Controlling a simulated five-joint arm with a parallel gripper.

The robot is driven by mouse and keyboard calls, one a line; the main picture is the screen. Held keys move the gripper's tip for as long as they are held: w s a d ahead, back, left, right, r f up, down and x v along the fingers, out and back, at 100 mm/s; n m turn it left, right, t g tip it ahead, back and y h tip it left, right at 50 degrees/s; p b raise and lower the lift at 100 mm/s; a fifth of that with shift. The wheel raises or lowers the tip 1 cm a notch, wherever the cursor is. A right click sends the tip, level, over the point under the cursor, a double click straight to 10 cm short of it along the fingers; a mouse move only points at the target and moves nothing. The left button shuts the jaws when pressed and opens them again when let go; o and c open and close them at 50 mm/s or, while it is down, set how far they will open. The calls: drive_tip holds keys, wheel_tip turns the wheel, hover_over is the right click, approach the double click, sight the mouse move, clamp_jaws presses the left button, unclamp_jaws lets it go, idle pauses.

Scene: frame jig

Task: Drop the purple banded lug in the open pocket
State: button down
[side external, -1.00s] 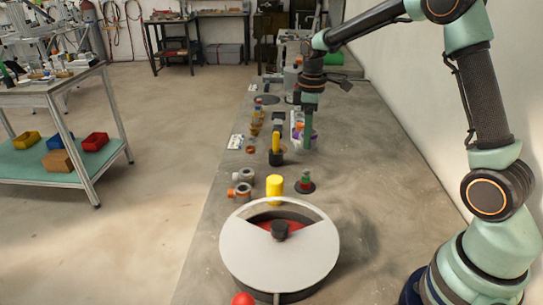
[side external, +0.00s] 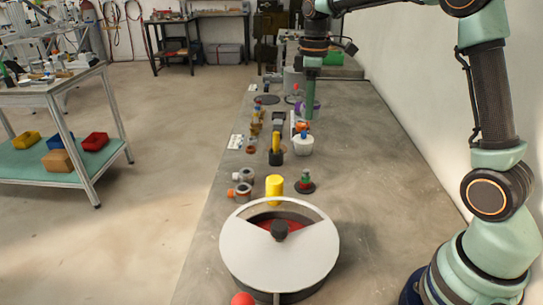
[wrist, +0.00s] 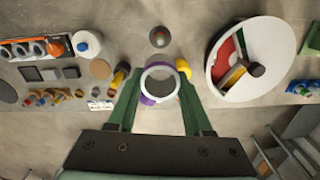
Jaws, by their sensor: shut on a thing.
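My gripper (side external: 309,112) is raised above the far part of the bench in the side external view. Its green fingers stand on either side of the purple banded lug (wrist: 148,99), which shows a pale ring and purple edges in the wrist view. Purple also shows beside the fingers in the side external view (side external: 316,104). A round drum (side external: 250,258) with a pale cover stands at the near end of the bench. The cover's wedge-shaped opening shows a red interior, the open pocket (wrist: 226,52). A dark knob sits at the cover's centre. The drum is right of my gripper in the wrist view.
A yellow cylinder (side external: 275,187) stands just behind the drum, with a red-and-green piece on a dark disc (side external: 305,183) to its right. The bench's right side is largely clear.

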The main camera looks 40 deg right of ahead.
drive_tip(key=shift+a, duration=0.1)
drive_tip(key=shift+s+a+f+m, duration=1.5)
drive_tip(key=shift+a+f+m, duration=0.1)
drive_tip(key=shift+a+f, duration=1.3)
drive_tip(key=shift+s+a+f+m, duration=1.55)
drive_tip(key=shift+a+f, duration=1.2)
drive_tip(key=shift+a, duration=0.3)
drive_tip(key=shift+s+a+f+m, duration=1.4)
drive_tip(key=shift+a+f+m, duration=0.25)
drive_tip(key=shift+a+f, duration=1.25)
drive_tip(key=shift+f, duration=0.4)
drive_tip(key=shift+f, duration=0.7)
drive_tip(key=shift+c, duration=0.4)
unclamp_jaws()
